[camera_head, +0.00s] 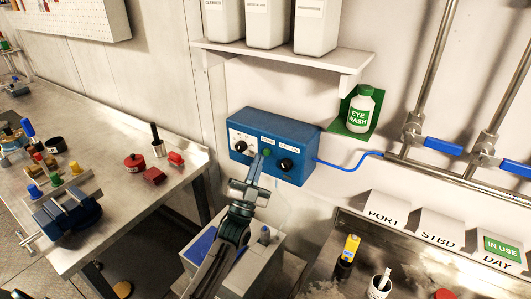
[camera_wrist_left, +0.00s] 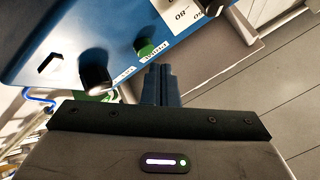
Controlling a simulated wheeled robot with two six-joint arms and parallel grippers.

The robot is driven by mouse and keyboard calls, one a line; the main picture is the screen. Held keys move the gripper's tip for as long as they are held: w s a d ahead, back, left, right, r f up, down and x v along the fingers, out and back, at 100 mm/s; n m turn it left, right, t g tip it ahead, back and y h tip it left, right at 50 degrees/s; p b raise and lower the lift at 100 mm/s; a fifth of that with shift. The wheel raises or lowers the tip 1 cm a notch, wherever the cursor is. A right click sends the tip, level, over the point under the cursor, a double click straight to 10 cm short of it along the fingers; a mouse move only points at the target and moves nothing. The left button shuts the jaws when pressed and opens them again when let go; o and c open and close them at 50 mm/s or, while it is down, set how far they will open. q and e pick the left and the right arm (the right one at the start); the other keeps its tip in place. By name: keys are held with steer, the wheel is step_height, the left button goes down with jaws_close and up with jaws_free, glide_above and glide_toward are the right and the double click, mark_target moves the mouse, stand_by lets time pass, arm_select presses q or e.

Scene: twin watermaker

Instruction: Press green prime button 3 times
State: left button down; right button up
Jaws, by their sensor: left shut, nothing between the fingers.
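The blue control box (camera_head: 250,121) is fixed to the wall in the middle of the head view. Its white front panel has black knobs and, between two of them, the green prime button (camera_head: 267,153). The left wrist view shows the green button (camera_wrist_left: 147,47) beside a label that reads as PRIME, upside down. My left gripper (camera_head: 258,160) is shut and empty, with its tips just below the button in the head view. In the left wrist view the fingertips (camera_wrist_left: 160,70) show close to the button, with a small gap in the picture. My right gripper is not in view.
A black knob (camera_head: 285,164) sits right of the button, and another black knob (camera_wrist_left: 95,72) shows close to the fingers. A blue hose (camera_head: 345,167) leaves the box's right side. A shelf (camera_head: 290,52) with white bottles is above. A metal workbench (camera_head: 110,205) stands left.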

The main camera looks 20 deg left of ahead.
arm_select(q)
steer(key=s, duration=0.1)
steer(key=s+p, duration=0.1)
steer(key=s, duration=0.1)
steer(key=s+p, duration=0.1)
steer(key=s, duration=0.1)
steer(key=shift+a, duration=0.35)
stand_by(2.4)
steer(key=s+b, duration=0.1)
steer(key=b, duration=0.1)
steer(key=s+b, duration=0.1)
steer(key=b, duration=0.2)
steer(key=s+b, duration=0.1)
steer(key=b, duration=0.1)
steer(key=shift+s+a+b, duration=0.25)
steer(key=shift+s+b, duration=0.1)
